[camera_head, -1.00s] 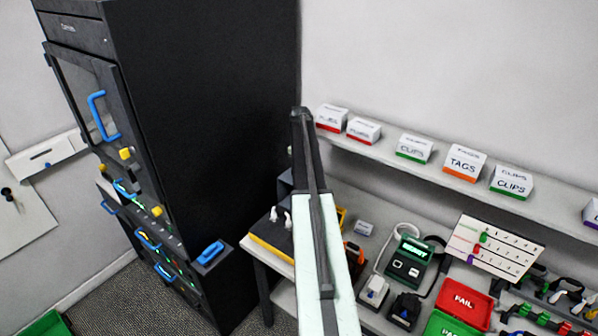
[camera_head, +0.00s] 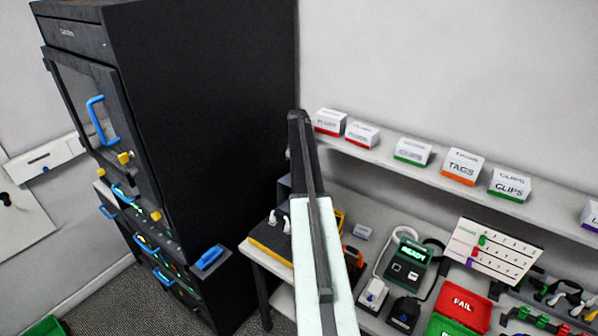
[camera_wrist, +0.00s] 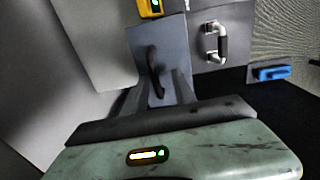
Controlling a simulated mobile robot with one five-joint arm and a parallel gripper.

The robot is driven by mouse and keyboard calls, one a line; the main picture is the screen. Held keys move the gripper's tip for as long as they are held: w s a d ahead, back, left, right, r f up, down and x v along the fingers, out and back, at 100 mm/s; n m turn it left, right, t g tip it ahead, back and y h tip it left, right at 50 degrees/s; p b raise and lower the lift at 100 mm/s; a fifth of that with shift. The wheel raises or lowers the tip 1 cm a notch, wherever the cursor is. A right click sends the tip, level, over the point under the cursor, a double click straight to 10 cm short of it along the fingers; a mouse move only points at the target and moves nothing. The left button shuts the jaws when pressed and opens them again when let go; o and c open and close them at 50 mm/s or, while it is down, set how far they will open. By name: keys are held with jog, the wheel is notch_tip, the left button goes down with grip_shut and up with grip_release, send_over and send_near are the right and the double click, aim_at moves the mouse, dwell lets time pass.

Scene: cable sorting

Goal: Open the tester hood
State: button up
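A small dark tester with a lit green READY screen (camera_head: 408,265) stands on the bench in the head view. I cannot make out for certain which part is its hood. My arm crosses the middle of the head view, and its gripper end is hidden there. In the wrist view my gripper (camera_wrist: 157,98) shows as two grey fingers, apart, beyond a pale green body. A dark curved handle (camera_wrist: 154,72) on a grey panel (camera_wrist: 172,38) shows beyond the fingers. I cannot tell whether they touch it. Nothing is seen held.
A tall black cabinet (camera_head: 205,120) with blue handles stands left. A shelf (camera_head: 440,178) of labelled boxes runs along the wall. A red FAIL tray (camera_head: 463,303) and a label board (camera_head: 493,252) lie right. The wrist view shows a silver handle (camera_wrist: 213,42) and a blue handle (camera_wrist: 271,73).

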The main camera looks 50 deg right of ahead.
notch_tip(320, 180, up, 8)
jog(key=p, duration=0.7)
jog(key=shift+a+f, duration=0.15)
jog(key=shift+f, duration=0.05)
